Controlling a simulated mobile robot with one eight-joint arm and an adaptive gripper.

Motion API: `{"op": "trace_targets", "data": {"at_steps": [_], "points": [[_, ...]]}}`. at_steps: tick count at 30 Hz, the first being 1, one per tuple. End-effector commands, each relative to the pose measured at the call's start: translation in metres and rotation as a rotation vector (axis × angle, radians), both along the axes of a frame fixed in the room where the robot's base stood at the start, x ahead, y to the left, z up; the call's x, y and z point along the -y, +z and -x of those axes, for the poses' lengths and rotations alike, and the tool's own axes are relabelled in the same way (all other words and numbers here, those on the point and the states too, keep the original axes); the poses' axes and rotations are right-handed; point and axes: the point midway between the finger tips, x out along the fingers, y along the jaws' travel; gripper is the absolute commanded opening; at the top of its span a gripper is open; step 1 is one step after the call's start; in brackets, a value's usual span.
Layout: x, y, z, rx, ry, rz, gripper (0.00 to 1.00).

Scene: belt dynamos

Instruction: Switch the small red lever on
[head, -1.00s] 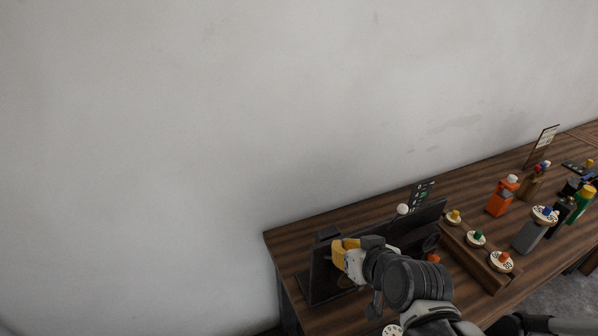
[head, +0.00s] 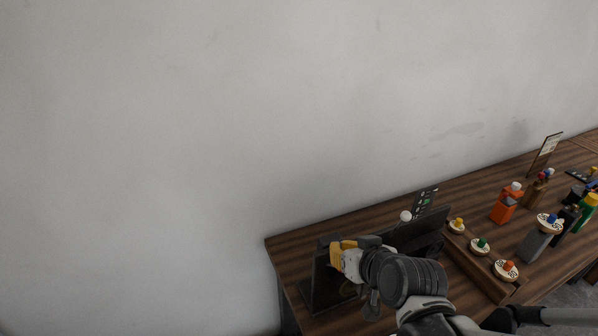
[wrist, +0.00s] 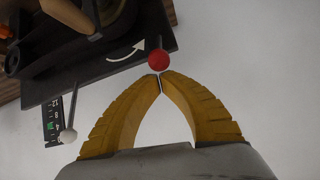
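The small red lever shows in the wrist view as a red ball knob (wrist: 159,60) on a short stem at the edge of a dark panel (wrist: 100,67). A white curved arrow is printed beside it. My gripper (wrist: 160,77) has yellow fingers with their tips together, right by the knob; I cannot tell whether they touch it. No object shows between the fingers. In the head view my gripper (head: 340,252) is in front of the dark machine (head: 320,287) at the table's left end. The red knob is not visible there.
A white ball knob (wrist: 68,136) beside a marked scale (wrist: 53,122) is to the left in the wrist view. On the wooden table (head: 290,246), a board with round dials (head: 480,247) and an orange block figure (head: 505,205) stand to the right. A plain wall is behind.

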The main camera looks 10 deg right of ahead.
Motion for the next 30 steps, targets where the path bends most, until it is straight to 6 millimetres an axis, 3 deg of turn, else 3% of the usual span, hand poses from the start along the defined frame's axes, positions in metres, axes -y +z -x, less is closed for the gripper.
{"op": "trace_targets", "data": {"at_steps": [9,21,30], "points": [[0.001,0.026,-0.032,0.001,-0.002,0.0,0.0],[0.007,0.069,0.022,0.0,-0.001,0.0,0.0],[0.009,0.084,0.041,0.001,-0.001,-0.001,0.0]]}}
